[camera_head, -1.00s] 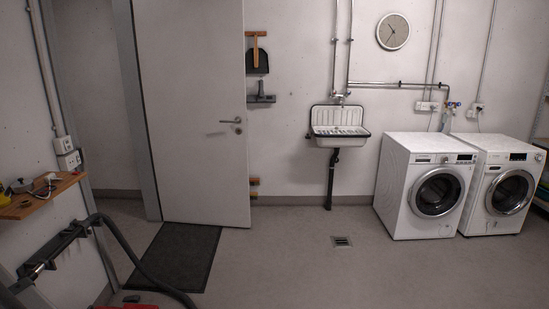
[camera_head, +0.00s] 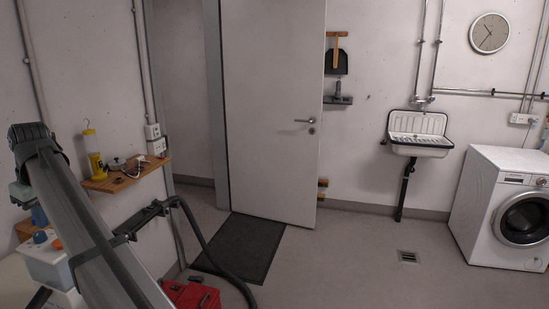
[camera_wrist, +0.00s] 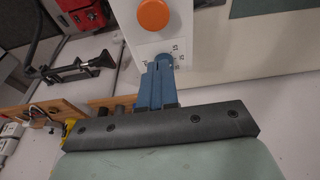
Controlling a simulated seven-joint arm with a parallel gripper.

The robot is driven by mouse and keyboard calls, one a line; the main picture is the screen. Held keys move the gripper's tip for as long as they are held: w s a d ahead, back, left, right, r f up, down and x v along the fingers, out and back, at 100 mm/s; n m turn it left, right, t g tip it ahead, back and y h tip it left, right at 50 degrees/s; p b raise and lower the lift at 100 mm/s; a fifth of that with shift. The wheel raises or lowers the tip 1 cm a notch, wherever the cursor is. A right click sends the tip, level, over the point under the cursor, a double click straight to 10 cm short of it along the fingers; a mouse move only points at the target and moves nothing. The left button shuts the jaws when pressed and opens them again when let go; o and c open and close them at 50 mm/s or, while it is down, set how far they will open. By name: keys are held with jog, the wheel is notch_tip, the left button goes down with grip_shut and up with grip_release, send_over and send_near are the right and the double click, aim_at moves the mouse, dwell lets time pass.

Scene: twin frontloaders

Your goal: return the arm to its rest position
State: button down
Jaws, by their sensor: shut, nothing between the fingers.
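My gripper (camera_wrist: 158,72) shows in the wrist view with its blue fingers together and nothing between them. The fingers point at a white panel (camera_wrist: 148,50) with an orange knob (camera_wrist: 153,16) and small printed marks. Whether they touch it I cannot tell. In the head view my arm (camera_head: 95,235) reaches up from the bottom at the left, its upper end bent near the left edge. It hides part of what lies behind it. The orange knob (camera_head: 57,244) also shows there, beside the arm.
A wooden shelf (camera_head: 125,177) with a yellow bottle (camera_head: 94,155) is on the wall right of my arm. A black hose (camera_head: 205,245) and a red box (camera_head: 190,295) lie lower down. Open floor extends right, towards the sink (camera_head: 418,135) and a washing machine (camera_head: 500,210).

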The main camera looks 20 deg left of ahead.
jog(key=shift+a+v, duration=0.15)
jog(key=shift+v, duration=0.45)
jog(key=shift+a+v, duration=0.15)
jog(key=shift+v, duration=0.4)
